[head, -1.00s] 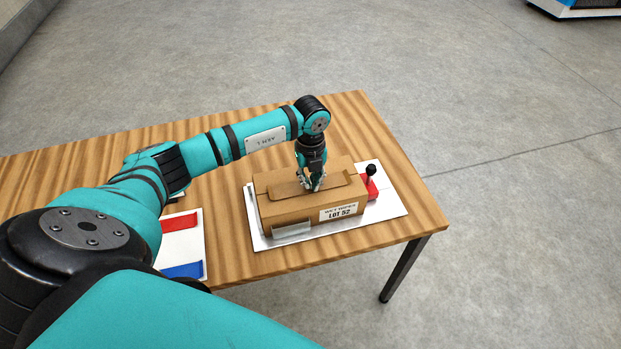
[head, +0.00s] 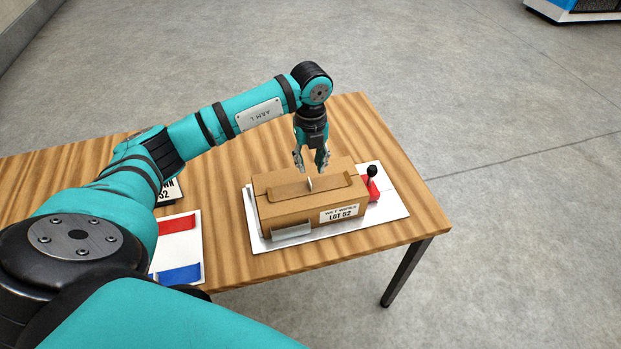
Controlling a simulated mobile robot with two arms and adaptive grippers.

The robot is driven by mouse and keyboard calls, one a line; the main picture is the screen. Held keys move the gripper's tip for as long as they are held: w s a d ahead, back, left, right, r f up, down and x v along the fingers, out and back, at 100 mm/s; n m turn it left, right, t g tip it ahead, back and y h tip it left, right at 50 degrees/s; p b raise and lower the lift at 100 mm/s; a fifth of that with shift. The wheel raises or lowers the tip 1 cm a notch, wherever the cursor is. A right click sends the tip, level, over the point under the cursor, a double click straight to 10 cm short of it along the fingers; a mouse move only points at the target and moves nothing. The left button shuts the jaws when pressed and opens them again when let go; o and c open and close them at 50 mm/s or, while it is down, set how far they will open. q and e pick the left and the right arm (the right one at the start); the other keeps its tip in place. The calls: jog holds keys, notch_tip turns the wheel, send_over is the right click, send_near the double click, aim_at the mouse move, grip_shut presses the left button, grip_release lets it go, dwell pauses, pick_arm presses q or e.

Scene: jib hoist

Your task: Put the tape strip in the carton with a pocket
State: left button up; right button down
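The brown carton (head: 280,207) sits on a white plate (head: 390,207) near the table's right end. Its front has a "LOT 52" label and a pale grey pocket (head: 291,231). My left gripper (head: 310,168) is above the carton's top, with its fingers apart. A small pale sliver (head: 310,184) stands at the carton's top panel just below the fingertips; I cannot tell whether it is the tape strip. A white card (head: 182,247) at left carries a red strip (head: 178,223) and a blue strip (head: 181,273). My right gripper is not in view.
A red base with a black knob (head: 371,172) stands against the carton's right end. A dark-edged sign (head: 170,192) is partly hidden behind my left arm. The wooden table (head: 368,115) is clear behind and right of the plate.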

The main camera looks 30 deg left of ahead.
pick_arm(q)
jog(key=shift+r+b, duration=0.4)
jog(key=shift+r, duration=2.1)
